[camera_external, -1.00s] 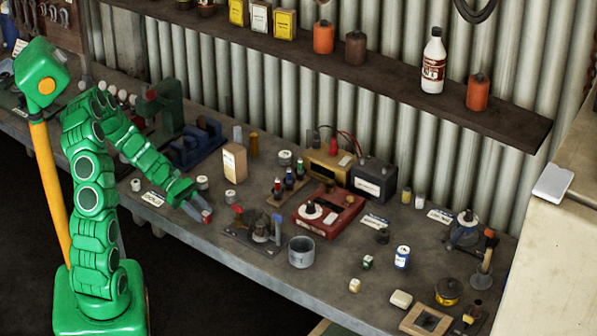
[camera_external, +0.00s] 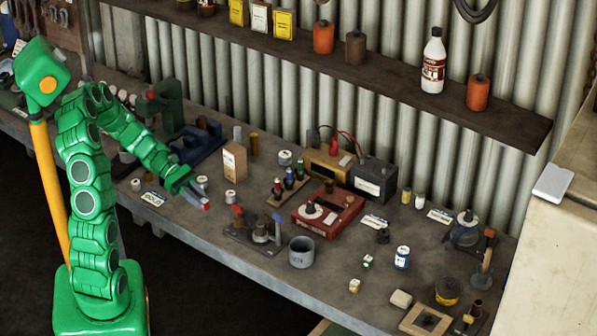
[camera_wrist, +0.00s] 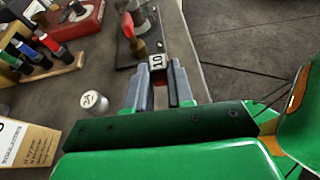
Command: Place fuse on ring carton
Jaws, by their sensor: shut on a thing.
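My gripper (camera_wrist: 158,88) is shut on a small fuse (camera_wrist: 157,62) with a pale face marked "10" at its fingertips. In the external view the fuse (camera_external: 206,205) shows as a small reddish piece at the end of my gripper (camera_external: 196,198), near the bench's front edge. The carton (camera_external: 234,161), a tan upright box with a white label, stands on the bench to the right of and behind my gripper. It also shows at the lower left of the wrist view (camera_wrist: 28,146); its printing is too small to read, and its top is partly out of that view.
A white cylinder (camera_wrist: 94,103) stands between my gripper and the carton. A dark metal fixture (camera_external: 252,236) and a grey cup (camera_external: 301,252) stand to the right.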

